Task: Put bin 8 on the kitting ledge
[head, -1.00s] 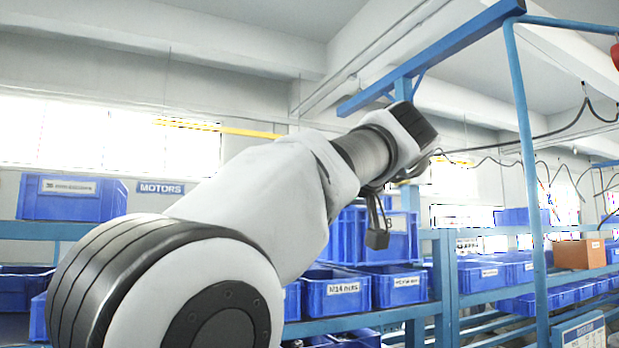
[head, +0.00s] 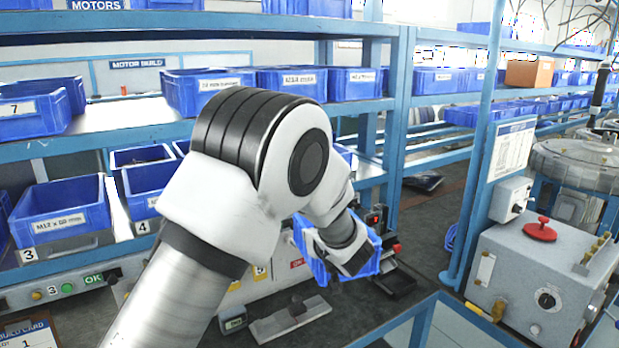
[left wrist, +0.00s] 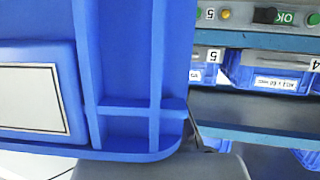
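My left arm comes in from the lower left in the head view and bends down at the elbow. My left gripper (head: 354,262) is shut on a blue bin (head: 374,262), which hangs above the bench and is partly hidden by the gripper. In the left wrist view the same bin (left wrist: 130,60) fills the left half, with a pale label plate whose text cannot be read. No number 8 shows on it from here. I cannot tell for certain which surface is the kitting ledge. My right gripper is not in view.
Blue racks with labelled bins (head: 60,215) stand at the left and back; bin 7 (head: 25,115) is at the upper left. A blue post (head: 487,150), a grey box with a red knob (head: 540,265) and a blue rail (head: 425,318) lie to the right. Small tools lie on the bench.

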